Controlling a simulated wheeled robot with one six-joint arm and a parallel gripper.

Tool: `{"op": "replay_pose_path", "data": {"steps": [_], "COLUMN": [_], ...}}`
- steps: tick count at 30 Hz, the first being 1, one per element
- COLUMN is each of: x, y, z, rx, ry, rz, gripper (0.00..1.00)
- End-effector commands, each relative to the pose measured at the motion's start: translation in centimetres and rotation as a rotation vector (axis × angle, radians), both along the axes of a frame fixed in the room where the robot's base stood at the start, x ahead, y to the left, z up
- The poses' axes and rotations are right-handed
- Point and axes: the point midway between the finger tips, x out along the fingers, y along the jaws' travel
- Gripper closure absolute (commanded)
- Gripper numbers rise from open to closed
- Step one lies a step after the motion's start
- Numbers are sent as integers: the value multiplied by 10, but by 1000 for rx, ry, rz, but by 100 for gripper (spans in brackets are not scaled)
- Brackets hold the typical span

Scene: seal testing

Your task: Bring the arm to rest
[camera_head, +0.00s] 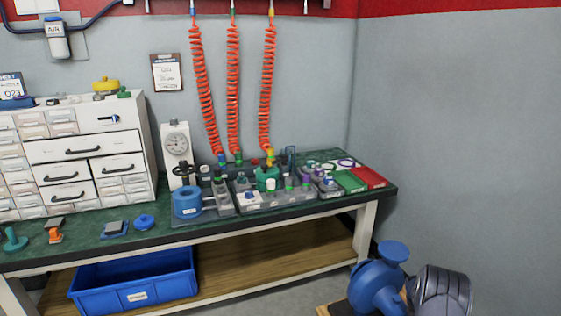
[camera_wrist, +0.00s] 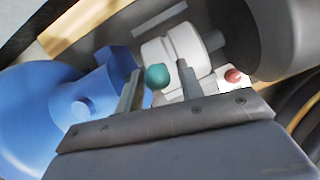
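My gripper (camera_wrist: 160,82) shows in the wrist view with its two fingers apart. A teal round knob (camera_wrist: 157,76) appears between the fingers, with a gap on each side; I cannot tell its distance from them. A blue pump body (camera_wrist: 85,95) lies left of the fingers, and a white-grey coupling (camera_wrist: 172,45) is beyond them. A dark grey motor (camera_wrist: 293,35) is at the upper right. In the head view the same blue pump (camera_head: 375,285) and motor (camera_head: 440,292) stand at the bottom right. My gripper does not show in the head view.
A green-topped workbench (camera_head: 290,205) runs along the wall, with a drawer cabinet (camera_head: 85,150), a gauge (camera_head: 178,150), and trays of small parts. A blue bin (camera_head: 135,278) sits on its lower shelf. Red coiled hoses (camera_head: 234,90) hang above. The right wall (camera_head: 460,130) is bare.

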Motion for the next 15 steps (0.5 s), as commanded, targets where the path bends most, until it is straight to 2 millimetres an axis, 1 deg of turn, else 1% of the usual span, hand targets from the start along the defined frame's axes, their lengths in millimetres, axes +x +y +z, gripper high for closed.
{"op": "replay_pose_path", "data": {"steps": [15], "x": [-6], "y": [15], "z": [-5], "rx": [-166], "ry": [-55], "rz": [3], "gripper": [64]}}
